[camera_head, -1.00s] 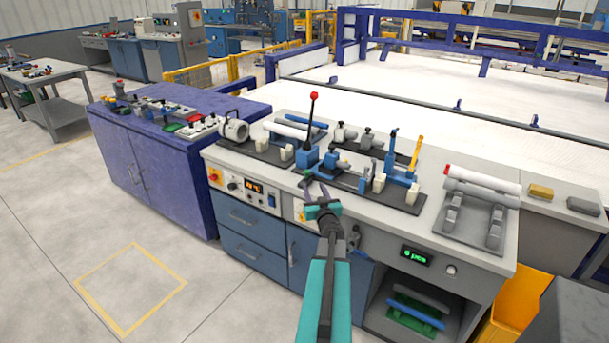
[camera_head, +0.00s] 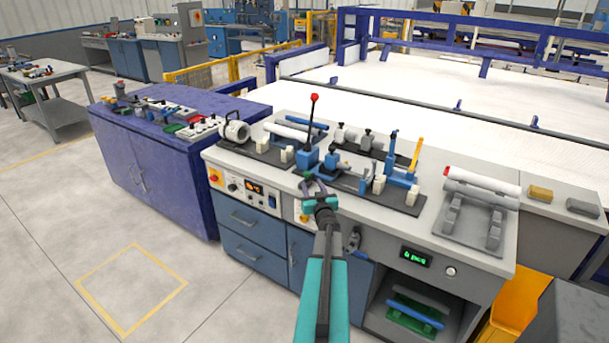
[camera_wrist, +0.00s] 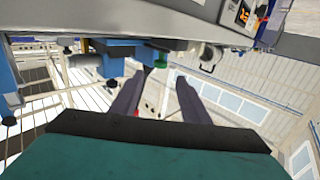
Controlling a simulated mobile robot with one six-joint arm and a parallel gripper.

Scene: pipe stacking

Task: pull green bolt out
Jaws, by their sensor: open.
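The green bolt (camera_head: 308,174) is a small green piece at the front end of the blue fixture with the red-knobbed lever. In the wrist view its green end (camera_wrist: 160,60) points out from the fixture's underside, just beyond my fingertips. My gripper (camera_head: 313,183) is at the front edge of the bench, close to the bolt. In the wrist view my two purple fingers (camera_wrist: 159,79) are apart, with the bolt in line with the gap between them. Nothing is seen between the fingers. Whether a finger touches the bolt cannot be told.
The red-knobbed lever (camera_head: 314,107) stands upright just behind the bolt. Blue and white clamps (camera_head: 379,184) stand to the right on a dark plate. Pipes lie on a grey rack (camera_head: 472,218) further right. The bench front with a control panel (camera_head: 247,191) is beside my arm.

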